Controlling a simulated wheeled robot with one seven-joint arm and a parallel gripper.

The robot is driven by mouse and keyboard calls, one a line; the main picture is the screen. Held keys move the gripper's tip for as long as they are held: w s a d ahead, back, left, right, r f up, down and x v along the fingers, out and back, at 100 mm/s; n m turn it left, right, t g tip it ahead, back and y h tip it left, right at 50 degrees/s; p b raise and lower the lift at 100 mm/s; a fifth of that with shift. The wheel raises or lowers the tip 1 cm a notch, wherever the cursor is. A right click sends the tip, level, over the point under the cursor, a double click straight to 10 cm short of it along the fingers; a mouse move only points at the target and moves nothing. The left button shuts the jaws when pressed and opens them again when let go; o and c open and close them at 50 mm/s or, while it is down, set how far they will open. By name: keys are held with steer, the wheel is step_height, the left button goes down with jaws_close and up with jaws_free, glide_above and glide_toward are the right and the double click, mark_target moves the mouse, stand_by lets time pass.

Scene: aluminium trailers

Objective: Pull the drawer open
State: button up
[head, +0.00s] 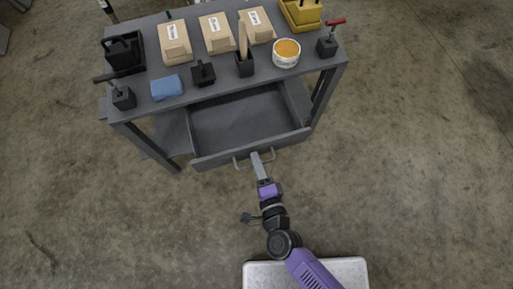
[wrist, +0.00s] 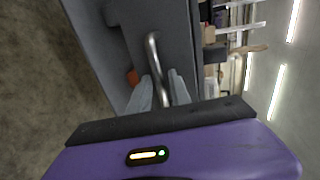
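The grey drawer (head: 240,122) sits in the workbench and stands well out from its front, its empty inside showing from above. Its front panel (head: 210,160) carries a bar handle (head: 242,162), which shows as a curved metal bar in the wrist view (wrist: 152,52). My gripper (head: 256,157) is at the middle of the handle. In the wrist view its two fingers (wrist: 162,88) lie on either side of the bar, close together, and appear shut on it. The fingers partly hide the bar where they meet it.
The grey workbench (head: 222,85) holds several boxes, a blue cloth (head: 167,87), a tub with orange contents (head: 286,53), a black holder (head: 244,66) and a yellow bin (head: 301,15). Clamps stand at its front corners. The concrete floor before the drawer is clear.

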steer(key=shift+o, duration=0.3)
steer(key=v, duration=0.7)
steer(key=shift+s, duration=0.35)
steer(key=shift+d, duration=0.1)
